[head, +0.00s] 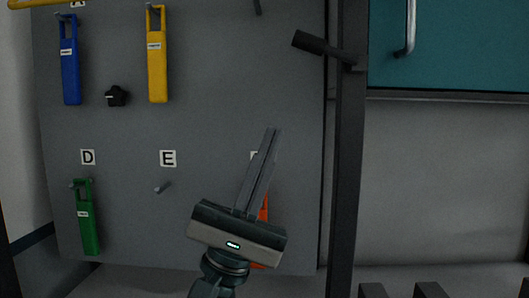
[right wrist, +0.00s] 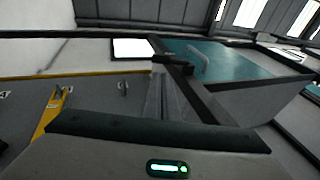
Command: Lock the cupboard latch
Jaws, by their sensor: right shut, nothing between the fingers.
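A black lever-like latch (head: 325,47) sits on a dark upright post (head: 348,150) at the right edge of a grey panel (head: 220,100). Its free end points left and slightly up, over the panel. My right gripper (head: 272,131) is shut and empty, its fingers pointing up, below and left of the latch and apart from it in the head view. In the right wrist view the fingers (right wrist: 165,75) reach up towards the dark latch (right wrist: 172,59); the gap there is hard to judge. My left gripper is not in view.
Blue (head: 70,70), yellow (head: 157,70) and green (head: 86,220) tagged pieces hang on the panel. An orange one (head: 263,210) is partly behind my right gripper. A black knob (head: 116,96) sticks out. A teal door (head: 450,45) with a metal handle (head: 409,28) is right of the post.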

